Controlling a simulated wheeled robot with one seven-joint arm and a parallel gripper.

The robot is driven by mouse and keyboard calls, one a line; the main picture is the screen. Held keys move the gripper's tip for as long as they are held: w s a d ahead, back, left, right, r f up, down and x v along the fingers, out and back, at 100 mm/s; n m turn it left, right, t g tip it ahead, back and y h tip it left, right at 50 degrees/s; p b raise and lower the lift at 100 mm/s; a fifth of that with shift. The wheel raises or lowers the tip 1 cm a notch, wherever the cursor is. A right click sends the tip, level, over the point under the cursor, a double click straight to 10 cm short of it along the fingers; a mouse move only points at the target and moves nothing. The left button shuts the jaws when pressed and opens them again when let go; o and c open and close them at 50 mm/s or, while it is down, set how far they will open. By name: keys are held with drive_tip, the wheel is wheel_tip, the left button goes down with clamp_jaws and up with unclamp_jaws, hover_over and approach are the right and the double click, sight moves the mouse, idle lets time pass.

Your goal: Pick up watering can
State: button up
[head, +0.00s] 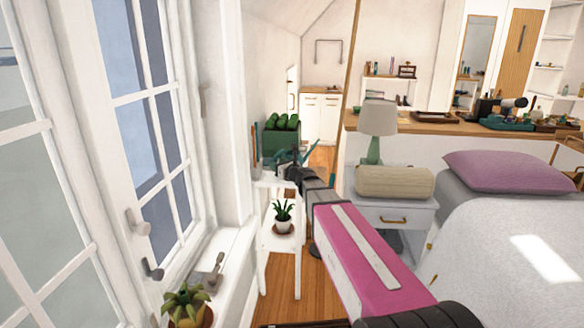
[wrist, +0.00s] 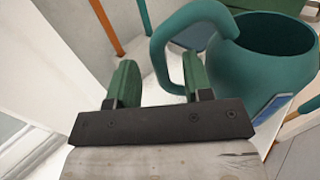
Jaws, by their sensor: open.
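The watering can (wrist: 268,62) is teal, with an open round top and a thick curved handle (wrist: 163,48) on its left side in the wrist view. My gripper (wrist: 158,68) is open, one green finger on either side of the handle's lower part in the picture. The right finger overlaps the handle loop near the can's body. Contact and depth between fingers and handle cannot be told. In the head view, my gripper (head: 297,168) is at the top of the white plant stand (head: 266,184); only small teal bits of the can (head: 312,156) show behind it.
A green planter (head: 281,146) stands just behind the gripper. The window wall is close on the left. A nightstand (head: 398,214) with a lamp (head: 378,122) and the bed are to the right.

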drive_tip(key=x, duration=0.2)
drive_tip(key=shift+w+a, duration=0.15)
drive_tip(key=shift+w, duration=0.1)
drive_tip(key=shift+c, duration=0.3)
clamp_jaws()
drive_tip(key=shift+r, duration=0.1)
wheel_tip(320, 180, up, 10)
drive_tip(key=shift+f, duration=0.1)
drive_tip(key=shift+s, duration=0.1)
